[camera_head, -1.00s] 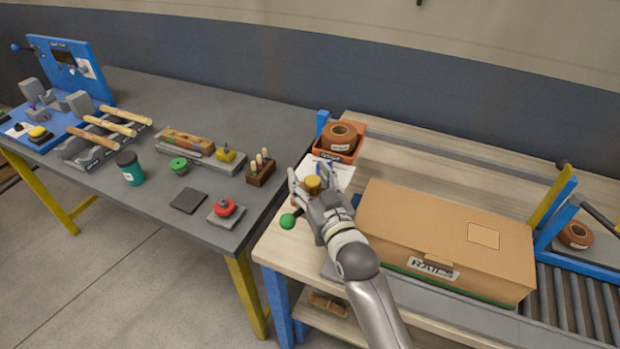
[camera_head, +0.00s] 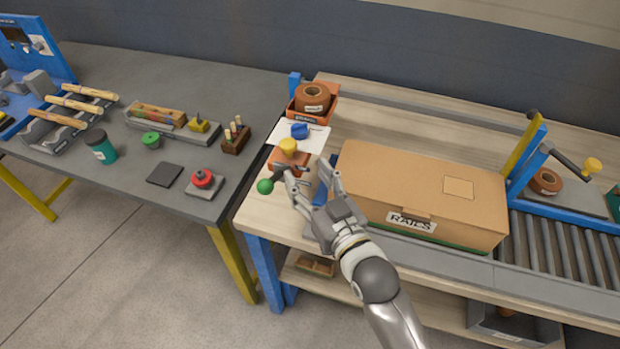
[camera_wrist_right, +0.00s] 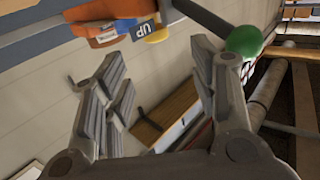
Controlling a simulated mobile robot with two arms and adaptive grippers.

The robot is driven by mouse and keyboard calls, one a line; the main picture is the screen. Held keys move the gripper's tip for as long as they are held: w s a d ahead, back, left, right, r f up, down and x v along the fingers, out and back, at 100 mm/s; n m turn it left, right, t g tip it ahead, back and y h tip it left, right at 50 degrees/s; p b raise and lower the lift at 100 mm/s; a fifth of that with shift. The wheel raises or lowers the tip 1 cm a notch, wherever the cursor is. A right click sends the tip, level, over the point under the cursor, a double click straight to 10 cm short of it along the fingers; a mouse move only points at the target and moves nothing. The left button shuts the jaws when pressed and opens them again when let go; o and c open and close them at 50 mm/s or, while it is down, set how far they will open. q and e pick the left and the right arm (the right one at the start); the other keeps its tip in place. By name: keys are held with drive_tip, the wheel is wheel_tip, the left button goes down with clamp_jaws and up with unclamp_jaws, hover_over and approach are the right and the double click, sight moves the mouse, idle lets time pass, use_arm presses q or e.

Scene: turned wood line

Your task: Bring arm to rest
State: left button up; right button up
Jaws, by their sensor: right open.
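My right gripper (camera_head: 312,188) is open and empty in the head view, over the front left part of the light wooden bench (camera_head: 262,222), left of the closed cardboard box labelled RAILS (camera_head: 425,190). Its spread fingers also show in the right wrist view (camera_wrist_right: 160,95). Just beyond the fingertips is an orange tool (camera_head: 288,161) with a yellow knob (camera_head: 288,146), a dark lever and a green ball (camera_head: 265,186); in the wrist view the green ball (camera_wrist_right: 244,41) is close to the right finger. Whether they touch is unclear. My left gripper is not in view.
A tape roll (camera_head: 312,97) sits in an orange bin at the back. A blue object (camera_head: 300,130) lies on white paper. Right is a roller conveyor (camera_head: 560,250) with a blue frame. The grey table (camera_head: 215,75) at left holds a red button (camera_head: 203,179) and a teal cup (camera_head: 100,147).

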idle(0.4)
drive_tip(key=s+d+f+m+g+h, duration=0.2)
drive_tip(key=s+d+f+g+h, duration=0.35)
drive_tip(key=s+d+f, duration=0.5)
drive_tip(key=s+d+f+m+g+h, duration=0.1)
drive_tip(key=s+d+f+g, duration=0.25)
drive_tip(key=s+d, duration=0.2)
drive_tip(key=s+d+f+g+h, duration=0.25)
drive_tip(key=s+d+g, duration=0.2)
drive_tip(key=s, duration=0.25)
wheel_tip(320, 180, down, 29)
drive_tip(key=s+y+b, duration=0.1)
drive_tip(key=b, duration=0.1)
drive_tip(key=s+d+f+g+b, duration=0.1)
drive_tip(key=s+d+f, duration=0.2)
drive_tip(key=s+f, duration=1.4)
drive_tip(key=shift+d, duration=0.15)
